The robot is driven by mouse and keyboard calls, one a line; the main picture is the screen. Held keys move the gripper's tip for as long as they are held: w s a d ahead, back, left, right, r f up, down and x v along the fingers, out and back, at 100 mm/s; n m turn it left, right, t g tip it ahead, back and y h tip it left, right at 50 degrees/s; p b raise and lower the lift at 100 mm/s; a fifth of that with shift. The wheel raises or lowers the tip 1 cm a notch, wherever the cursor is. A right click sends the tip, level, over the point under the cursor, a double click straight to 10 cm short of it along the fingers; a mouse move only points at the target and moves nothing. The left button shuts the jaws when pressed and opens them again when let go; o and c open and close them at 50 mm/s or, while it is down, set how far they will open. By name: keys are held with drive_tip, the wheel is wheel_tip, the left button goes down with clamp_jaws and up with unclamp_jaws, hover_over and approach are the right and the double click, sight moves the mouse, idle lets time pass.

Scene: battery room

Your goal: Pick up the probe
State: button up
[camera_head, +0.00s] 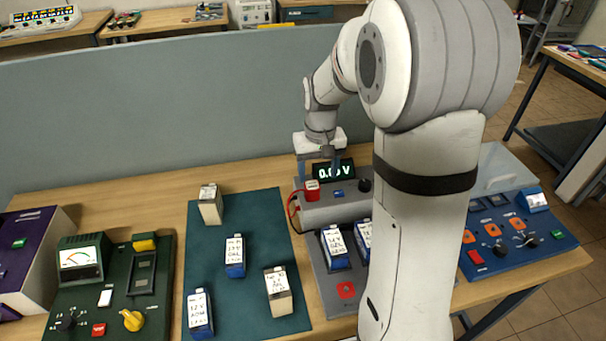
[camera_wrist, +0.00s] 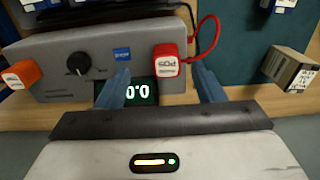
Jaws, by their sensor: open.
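A red probe (camera_head: 312,186) with a white label stands on the grey meter box (camera_head: 330,212), with a red cable running off to one side. In the wrist view the red probe (camera_wrist: 166,62) reads "POS" and shows between my two blue fingertips, slightly nearer the right one. My gripper (camera_head: 322,168) points down over the meter, open and empty, with its fingers apart on the wrist picture (camera_wrist: 161,76). I cannot tell how far above the probe the fingertips are. A second, orange-red block (camera_wrist: 21,74) with a white label is at the meter's other end.
The meter carries a dark knob (camera_head: 365,185) and a lit display (camera_head: 334,171). Several labelled battery blocks stand on the teal mat (camera_head: 208,263) at left. A blue panel (camera_head: 520,240) is at right. A grey partition (camera_head: 150,125) rises behind the table.

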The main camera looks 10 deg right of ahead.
sight(313, 187)
drive_tip(key=shift+w+f, duration=0.2)
drive_tip(key=shift+f, duration=0.1)
drive_tip(key=f, duration=0.2)
drive_tip(key=f+p, duration=0.1)
drive_tip(key=f, duration=0.2)
drive_tip(key=f+p, duration=0.1)
drive_tip(key=f, duration=0.1)
drive_tip(key=shift+w+a+f, duration=0.3)
drive_tip(key=shift+w+a, duration=0.05)
drive_tip(key=shift+a, duration=0.05)
drive_tip(key=shift+c, duration=0.3)
drive_tip(key=c, duration=1)
